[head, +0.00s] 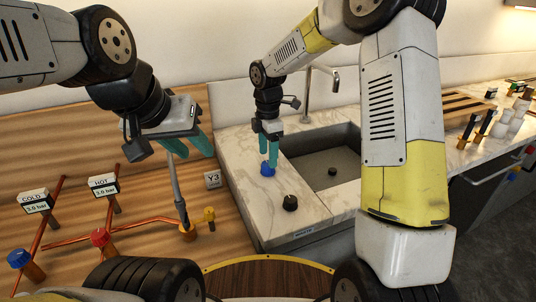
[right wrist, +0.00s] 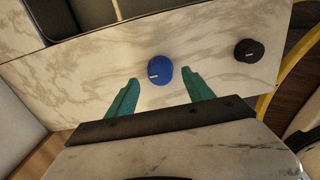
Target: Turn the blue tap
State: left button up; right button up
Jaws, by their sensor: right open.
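A blue tap knob (head: 267,169) with a white mark sits on the marble counter, left of the sink. It shows in the right wrist view (right wrist: 160,70) just ahead of and between my fingertips. My right gripper (head: 268,150) points down over it, open, with teal fingers on either side (right wrist: 164,86); I see no contact. Another blue knob (head: 19,258) sits on the copper pipes at far left. My left gripper (head: 190,150) is up over the wooden panel, its fingers apart, near a grey rod (head: 178,195); whether they touch is unclear.
A black knob (head: 290,203) stands near the counter's front edge. The sink (head: 330,172) with its tall faucet (head: 308,92) lies right of the blue knob.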

jog(key=shift+f, duration=2.15)
grip_shut()
